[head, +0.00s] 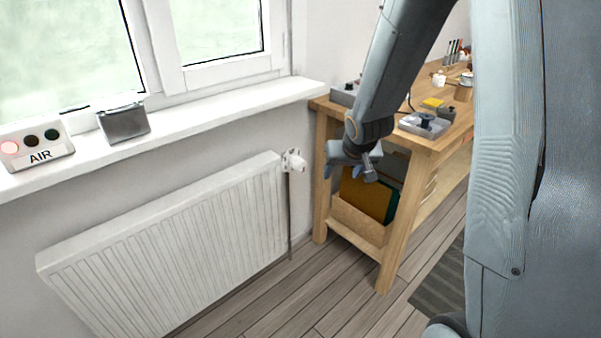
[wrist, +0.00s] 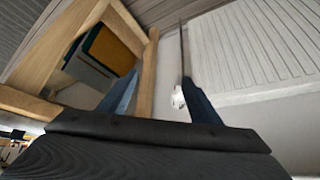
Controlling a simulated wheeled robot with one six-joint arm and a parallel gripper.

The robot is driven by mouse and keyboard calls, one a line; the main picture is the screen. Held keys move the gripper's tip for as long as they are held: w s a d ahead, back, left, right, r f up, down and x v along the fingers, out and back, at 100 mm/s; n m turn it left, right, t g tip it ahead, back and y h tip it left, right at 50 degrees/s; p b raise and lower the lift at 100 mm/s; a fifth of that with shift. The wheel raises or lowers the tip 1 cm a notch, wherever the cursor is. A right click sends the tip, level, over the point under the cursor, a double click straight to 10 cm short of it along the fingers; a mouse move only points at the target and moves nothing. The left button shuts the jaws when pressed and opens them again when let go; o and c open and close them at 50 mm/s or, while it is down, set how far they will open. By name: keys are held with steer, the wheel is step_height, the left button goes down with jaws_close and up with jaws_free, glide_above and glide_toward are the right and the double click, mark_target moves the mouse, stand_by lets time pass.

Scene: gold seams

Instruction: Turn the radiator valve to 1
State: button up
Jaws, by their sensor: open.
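The radiator valve (head: 293,161) is a small white knob at the upper right end of the white radiator (head: 175,245). Its number marks are too small to read, so I cannot tell its setting. My gripper (head: 350,170) is open and empty, to the right of the valve and apart from it, in front of the wooden workbench. In the wrist view the valve (wrist: 178,97) shows as a small white shape with a reddish mark, close beside the right finger and partly hidden by it. The radiator (wrist: 265,50) fills the upper right there.
The wooden workbench (head: 384,245) stands close right of the valve, with boards on its lower shelf. A white windowsill (head: 200,119) runs above the radiator, bearing an AIR light panel (head: 38,147) and a grey box (head: 124,122). The floor before the radiator is clear.

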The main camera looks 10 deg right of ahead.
mark_target(304, 168)
steer(key=w+f+t+y+b, duration=0.2)
steer(key=w+f+y, duration=0.1)
steer(key=w+f, duration=0.2)
steer(key=w+a+f+t+y+b, duration=0.1)
steer(key=w+f+t+y+b, duration=0.2)
steer(key=w, duration=0.6)
steer(key=w+f+t+y+b, duration=0.2)
steer(key=w+f+t+y, duration=0.1)
steer(key=w+f, duration=0.4)
steer(key=shift+w+a+y+b, duration=0.3)
steer(key=shift+a+b, duration=0.05)
steer(key=shift+a, duration=0.05)
steer(key=shift+y, duration=0.6)
steer(key=shift+a+f+b+x, duration=0.1)
steer(key=shift+b+x, duration=0.15)
steer(key=shift+x, duration=1.65)
steer(key=shift+a+f+b+x, duration=0.15)
steer(key=shift+b+x, duration=0.05)
steer(key=shift+x, duration=1.75)
steer(key=shift+s, duration=0.2)
steer(key=shift+n, duration=0.3)
steer(key=c, duration=1.1)
